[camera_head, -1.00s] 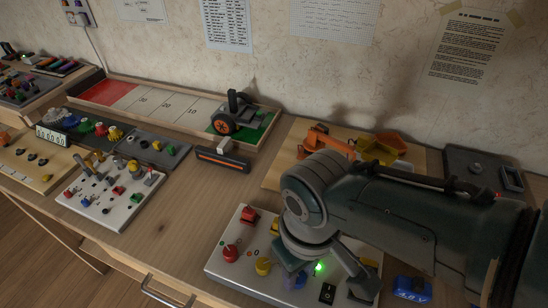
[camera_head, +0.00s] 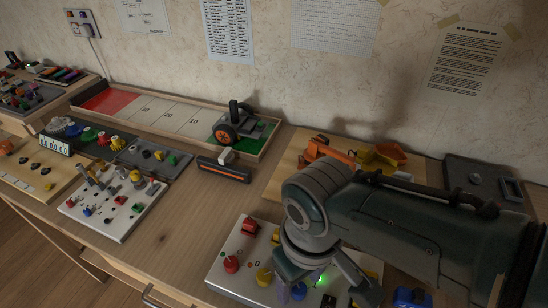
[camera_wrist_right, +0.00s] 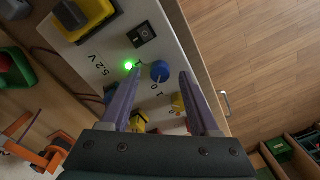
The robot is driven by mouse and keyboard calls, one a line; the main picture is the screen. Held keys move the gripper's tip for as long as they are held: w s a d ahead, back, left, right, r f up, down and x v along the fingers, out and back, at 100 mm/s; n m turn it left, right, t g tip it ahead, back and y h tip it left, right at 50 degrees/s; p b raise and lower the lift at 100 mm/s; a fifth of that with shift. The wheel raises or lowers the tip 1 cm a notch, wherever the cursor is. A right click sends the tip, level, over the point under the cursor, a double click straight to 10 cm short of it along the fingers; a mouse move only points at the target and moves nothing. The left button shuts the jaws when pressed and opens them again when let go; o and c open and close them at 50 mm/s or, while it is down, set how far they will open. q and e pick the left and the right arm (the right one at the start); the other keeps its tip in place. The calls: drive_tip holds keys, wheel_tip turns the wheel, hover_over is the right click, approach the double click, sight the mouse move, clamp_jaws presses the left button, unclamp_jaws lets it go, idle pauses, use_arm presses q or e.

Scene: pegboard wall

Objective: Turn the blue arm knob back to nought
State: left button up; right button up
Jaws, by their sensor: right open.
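The blue knob (camera_head: 298,291) is on the white control panel (camera_head: 222,283), partly hidden behind my right gripper in the head view. In the right wrist view the blue knob (camera_wrist_right: 160,71) is a round cap between the tips of two purple fingers, with a gap on each side. Small printed marks, one like a 0, are beside it. My right gripper (camera_wrist_right: 160,76) is open and empty, and its gripper (camera_head: 299,284) shows above the panel in the head view. The knob's pointer is too small to read. My left gripper is out of view.
On the panel are a red knob (camera_head: 231,264), a yellow knob (camera_head: 264,277), a red switch (camera_head: 250,225), a lit green light (camera_wrist_right: 128,65) and a black rocker switch (camera_wrist_right: 143,33). A board with an orange model arm (camera_head: 318,150) stands behind. Bare table (camera_head: 190,225) lies left.

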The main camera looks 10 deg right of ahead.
sight(300, 288)
wheel_tip(300, 288, up, 9)
drive_tip(key=p, duration=0.4)
